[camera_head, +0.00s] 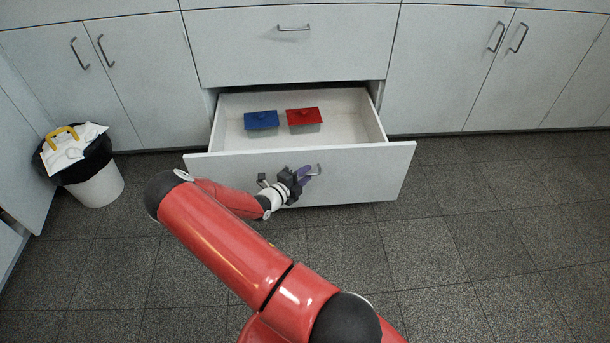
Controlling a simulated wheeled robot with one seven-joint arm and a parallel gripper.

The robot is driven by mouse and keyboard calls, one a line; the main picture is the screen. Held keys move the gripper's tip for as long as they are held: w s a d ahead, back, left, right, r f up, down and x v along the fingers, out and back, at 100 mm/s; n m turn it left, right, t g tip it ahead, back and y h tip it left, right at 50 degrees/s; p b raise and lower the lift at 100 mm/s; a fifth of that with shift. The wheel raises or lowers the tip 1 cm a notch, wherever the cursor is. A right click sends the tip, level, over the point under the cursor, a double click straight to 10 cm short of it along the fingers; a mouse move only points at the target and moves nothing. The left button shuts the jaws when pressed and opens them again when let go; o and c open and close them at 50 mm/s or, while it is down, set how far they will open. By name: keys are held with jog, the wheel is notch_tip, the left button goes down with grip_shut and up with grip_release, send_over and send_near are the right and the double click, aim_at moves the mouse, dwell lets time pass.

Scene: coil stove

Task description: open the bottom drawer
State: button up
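The bottom drawer (365,178) is pulled out from the white cabinet, and its inside shows. A blue-lidded box (261,120) and a red-lidded box (304,116) lie in it, side by side. My gripper (308,175) is in front of the drawer's front panel, at the drawer handle (318,168). The fingers overlap the left part of the handle. The gripper is small in the picture, so I cannot tell whether the fingers are closed around the handle or only beside it.
The closed drawer (290,47) above has its own handle. Closed cupboard doors (455,60) stand on both sides. A white bin (97,185) with a black bag stands at the left. The dark tiled floor (480,230) is clear at the right.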

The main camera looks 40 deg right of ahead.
jog(key=v, duration=0.7)
jog(key=shift+a, duration=0.2)
jog(key=s+a+r+n+y, duration=0.5)
jog(key=s+a+r+n, duration=0.2)
jog(key=r+n, duration=0.3)
jog(key=s+a+r+n+t+y, duration=0.1)
jog(key=s+a+r+n+y, duration=0.4)
jog(key=s+r+n, duration=0.4)
jog(key=s+a+r+n+t+y, duration=0.1)
jog(key=s+a+r+n+y, duration=0.5)
jog(key=r+n, duration=0.6)
notch_tip(320, 180, up, 5)
jog(key=s+a, duration=0.2)
jog(key=shift+s+a+f+n, duration=0.2)
jog(key=shift+s+a+n, duration=0.05)
jog(key=shift+a+n, duration=0.05)
